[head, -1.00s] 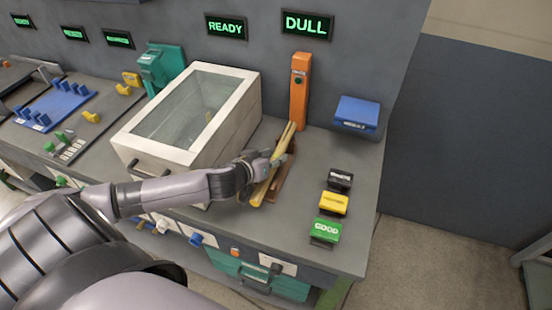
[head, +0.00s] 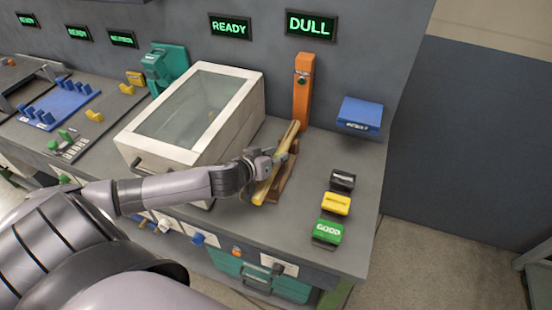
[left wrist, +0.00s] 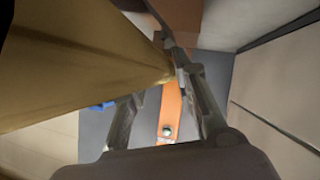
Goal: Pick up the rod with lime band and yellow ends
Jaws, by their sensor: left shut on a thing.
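A long yellowish wooden rod (head: 264,189) slants over a dark brown wooden rest (head: 284,181) on the grey bench. I cannot make out a lime band or separately coloured ends on it. My left gripper (head: 273,160) is shut on the rod near its middle, hiding part of it. I cannot tell whether the rod still touches the rest. In the left wrist view the rod (left wrist: 75,65) fills the upper left, with its tapering end near the gripper's fingers (left wrist: 165,100). My right gripper is not in view.
A white box with a glass lid (head: 190,110) stands left of the rod. An orange post (head: 302,90) rises behind it, beside a blue box (head: 360,114). Black, yellow and green GOOD (head: 328,231) blocks line the right side. Screens read READY and DULL (head: 312,24).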

